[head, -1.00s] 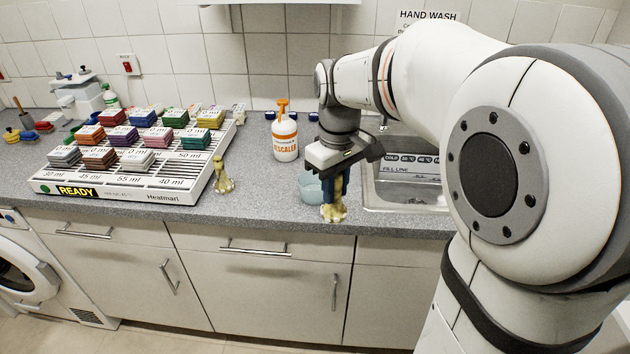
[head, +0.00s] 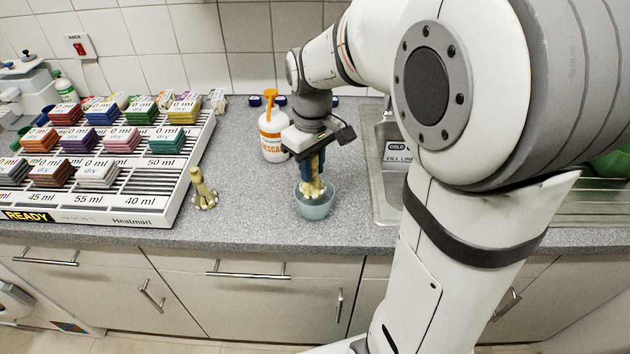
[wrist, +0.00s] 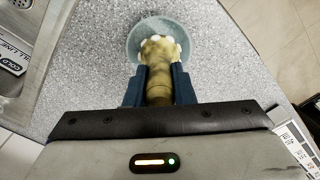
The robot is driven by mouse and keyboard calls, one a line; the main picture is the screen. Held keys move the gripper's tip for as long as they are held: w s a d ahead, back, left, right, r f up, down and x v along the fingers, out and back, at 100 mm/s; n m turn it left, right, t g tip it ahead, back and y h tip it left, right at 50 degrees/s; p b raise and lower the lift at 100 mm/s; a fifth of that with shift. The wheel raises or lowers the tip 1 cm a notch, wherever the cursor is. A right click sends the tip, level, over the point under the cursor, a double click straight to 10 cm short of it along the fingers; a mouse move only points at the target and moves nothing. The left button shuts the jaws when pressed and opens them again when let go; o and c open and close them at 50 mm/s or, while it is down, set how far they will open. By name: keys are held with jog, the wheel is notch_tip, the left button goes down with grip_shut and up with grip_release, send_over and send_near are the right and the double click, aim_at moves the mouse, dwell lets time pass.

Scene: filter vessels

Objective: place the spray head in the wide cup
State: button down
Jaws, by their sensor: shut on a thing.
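The spray head (head: 313,188) is a yellowish, knobbly piece with a stem, pointing downward. My gripper (head: 311,168) is shut on its stem, with blue fingers on either side. The wide cup (head: 316,209) is pale blue-green and stands on the counter. The head's lower end is at the cup's mouth, within its rim as seen in the head view. In the wrist view the spray head (wrist: 159,52) covers much of the cup (wrist: 136,42). I cannot tell whether it touches the cup's bottom.
A similar yellowish piece (head: 202,188) stands on the counter to the left. A white rack (head: 150,205) with coloured blocks lies further left. A descaler bottle (head: 272,135) stands behind the cup, and a sink (head: 390,175) is on the right.

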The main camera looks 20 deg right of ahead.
aim_at(313, 182)
jog(key=shift+s+d+f, duration=0.1)
jog(key=shift+f, duration=2.05)
jog(key=shift+f, duration=0.25)
jog(key=c, duration=1.2)
grip_release()
jog(key=shift+r, duration=0.1)
jog(key=shift+c, duration=0.2)
